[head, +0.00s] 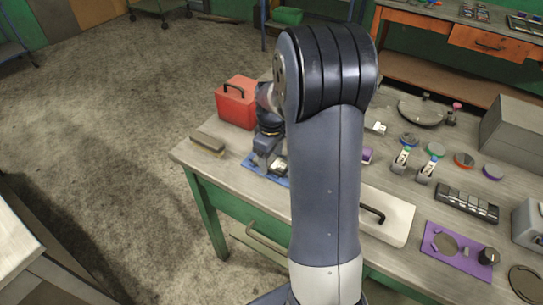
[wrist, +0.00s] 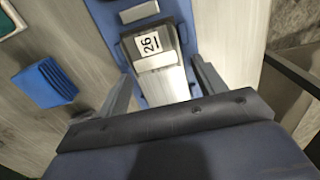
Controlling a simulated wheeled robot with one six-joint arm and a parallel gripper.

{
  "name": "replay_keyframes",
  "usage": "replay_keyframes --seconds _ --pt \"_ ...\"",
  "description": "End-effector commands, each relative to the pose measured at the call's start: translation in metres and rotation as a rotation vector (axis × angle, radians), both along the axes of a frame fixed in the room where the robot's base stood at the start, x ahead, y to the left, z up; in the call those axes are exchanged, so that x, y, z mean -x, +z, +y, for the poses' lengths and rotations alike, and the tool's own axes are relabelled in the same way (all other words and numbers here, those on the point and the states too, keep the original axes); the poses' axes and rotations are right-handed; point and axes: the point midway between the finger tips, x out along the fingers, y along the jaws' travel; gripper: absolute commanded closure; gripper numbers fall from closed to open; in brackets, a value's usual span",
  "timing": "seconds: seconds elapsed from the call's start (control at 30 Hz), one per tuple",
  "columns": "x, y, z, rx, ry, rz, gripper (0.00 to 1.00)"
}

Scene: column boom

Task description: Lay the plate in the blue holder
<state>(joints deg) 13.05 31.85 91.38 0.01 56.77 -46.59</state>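A blue base (wrist: 99,22), which looks like the blue holder, lies flat on the bench. It also shows below my gripper in the head view (head: 280,180). A grey piece (wrist: 160,62) with a dark upper part and a white "26" label sits over it; I cannot tell whether this is the plate or part of the holder. A small silver block (wrist: 140,11) lies further along the base. My gripper (wrist: 163,72) is open, its two fingers on either side of the grey piece with gaps visible. In the head view my gripper (head: 268,160) is low over the base.
A red toolbox (head: 236,103) and a brush (head: 207,143) stand near the bench's left end. A white board (head: 388,215) and a purple tray (head: 460,250) lie to the right. My arm hides the bench middle.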

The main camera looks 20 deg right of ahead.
Motion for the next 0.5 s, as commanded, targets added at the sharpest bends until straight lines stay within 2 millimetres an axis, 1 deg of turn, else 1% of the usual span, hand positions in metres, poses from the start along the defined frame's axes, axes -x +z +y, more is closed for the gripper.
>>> replay_keyframes --seconds 0.03,0.07,0.33,0.43,0.5 --pt "0.000 0.000 0.000 0.000 0.000 0.000 0.30" --pt "0.000 0.000 0.000 0.000 0.000 0.000 0.28" --pt "0.000 0.002 0.000 -0.001 0.000 -0.001 0.28" --pt "-0.001 0.011 0.000 0.001 0.000 -0.004 0.28" --pt "-0.001 0.022 0.000 0.001 0.000 -0.006 0.28"
